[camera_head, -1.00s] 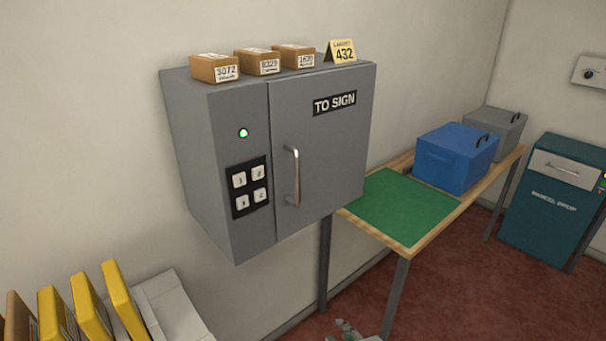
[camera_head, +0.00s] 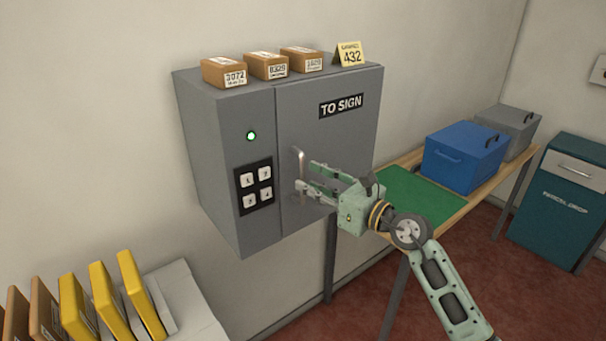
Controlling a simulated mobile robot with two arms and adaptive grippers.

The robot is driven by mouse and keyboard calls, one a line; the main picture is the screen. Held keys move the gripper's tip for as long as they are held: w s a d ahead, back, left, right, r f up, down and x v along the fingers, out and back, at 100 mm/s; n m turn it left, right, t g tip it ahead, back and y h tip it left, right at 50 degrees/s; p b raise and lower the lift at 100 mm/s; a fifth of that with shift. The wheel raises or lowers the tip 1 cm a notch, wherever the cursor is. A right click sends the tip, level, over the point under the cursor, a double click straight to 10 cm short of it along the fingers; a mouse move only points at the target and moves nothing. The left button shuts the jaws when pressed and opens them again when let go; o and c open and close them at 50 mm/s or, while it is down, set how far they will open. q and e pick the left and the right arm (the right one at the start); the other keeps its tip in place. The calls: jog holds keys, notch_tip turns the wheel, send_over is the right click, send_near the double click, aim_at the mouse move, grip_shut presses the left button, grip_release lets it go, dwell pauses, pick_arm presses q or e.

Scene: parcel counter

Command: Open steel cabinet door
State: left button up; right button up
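The grey steel cabinet (camera_head: 225,150) is fixed to the wall, with a green light and a keypad (camera_head: 255,188) on its left front panel. Its door (camera_head: 345,135), labelled "TO SIGN", looks shut. The vertical metal handle (camera_head: 301,162) is on the door's left side and is partly hidden by my gripper. My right gripper (camera_head: 306,176) points left at the handle with its fingers spread apart, one higher and one lower. Its fingertips are at or close to the handle; I cannot tell whether they touch it. My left gripper is not in view.
Small brown boxes (camera_head: 268,66) and a yellow "432" sign (camera_head: 350,54) stand on the cabinet. A table with a green mat (camera_head: 425,198), a blue bin (camera_head: 463,160) and a grey bin (camera_head: 510,128) stands right. Yellow parcels (camera_head: 108,300) stand lower left.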

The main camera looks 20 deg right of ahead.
aim_at(303, 198)
jog(key=shift+p+x, duration=0.3)
jog(key=shift+x, duration=1.35)
grip_shut()
